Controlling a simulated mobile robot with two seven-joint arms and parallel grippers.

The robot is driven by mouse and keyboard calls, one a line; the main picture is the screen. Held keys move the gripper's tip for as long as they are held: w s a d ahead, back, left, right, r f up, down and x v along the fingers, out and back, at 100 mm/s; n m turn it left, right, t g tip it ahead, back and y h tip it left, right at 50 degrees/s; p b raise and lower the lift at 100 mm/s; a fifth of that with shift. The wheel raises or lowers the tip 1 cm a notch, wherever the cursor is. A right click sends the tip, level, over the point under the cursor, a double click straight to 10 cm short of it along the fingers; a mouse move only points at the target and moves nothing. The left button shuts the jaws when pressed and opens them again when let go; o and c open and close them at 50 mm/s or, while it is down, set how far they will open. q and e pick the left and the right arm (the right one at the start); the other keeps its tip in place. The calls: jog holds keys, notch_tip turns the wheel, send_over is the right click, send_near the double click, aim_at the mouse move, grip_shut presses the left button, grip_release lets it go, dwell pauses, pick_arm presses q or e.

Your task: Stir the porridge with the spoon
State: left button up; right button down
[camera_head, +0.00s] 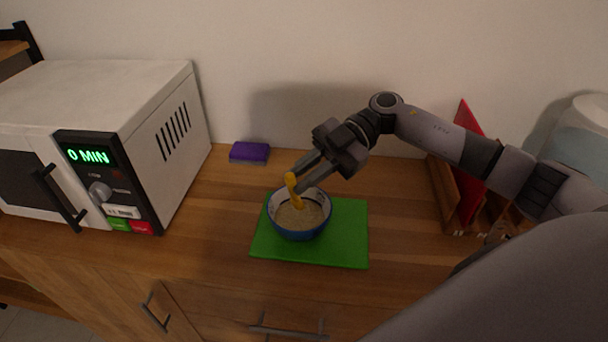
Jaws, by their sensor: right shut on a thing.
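A blue bowl with a pale inside (300,234) stands on a green mat (345,250) on the wooden counter. Beige porridge (297,220) fills its lower part. My right gripper (295,182) reaches in from the right above the bowl and is shut on a yellow spoon (293,186). The spoon is tilted, with its lower end in the bowl at the porridge; its tip is hidden there. My left gripper is not in view.
A white microwave (150,100) reading "0 MIN" stands at the left. A purple sponge (250,151) lies by the wall. A wooden rack with a red board (467,200) stands at the right. The counter is clear around the mat.

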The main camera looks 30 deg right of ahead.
jog(key=shift+r, duration=0.1)
notch_tip(320, 180, up, 5)
jog(key=shift+f, duration=0.1)
dwell(0.6)
jog(key=shift+a, duration=0.1)
